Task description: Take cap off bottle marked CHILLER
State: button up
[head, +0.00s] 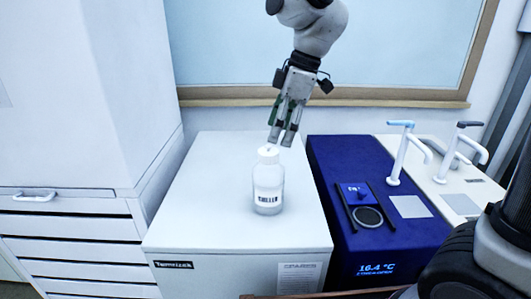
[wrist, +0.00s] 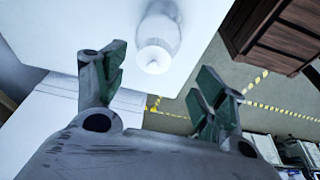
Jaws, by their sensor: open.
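The bottle marked CHILLER (head: 268,190) stands upright on top of a white cabinet in the head view. It is clear to whitish, with a dark-lettered label. Its white cap (head: 268,153) is on it. The bottle (wrist: 163,26) and the round cap (wrist: 153,58) also show in the wrist view, beyond and between the fingers. My gripper (head: 281,139) points down just above the cap, slightly to its right in the head view. It is open and empty, with the fingers apart. I see no contact with the cap.
The white cabinet (head: 190,220) has bare top around the bottle. A blue unit (head: 340,160) with a round plate and a 16.4 °C display stands to the right. White taps (head: 400,150) stand further right. A drawer unit (head: 70,235) is at left.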

aim_at(271, 148)
jog(key=x, duration=0.6)
jog(key=shift+w+a+f, duration=0.1)
jog(key=shift+w+a, duration=0.15)
jog(key=shift+w, duration=0.15)
jog(key=c, duration=0.9)
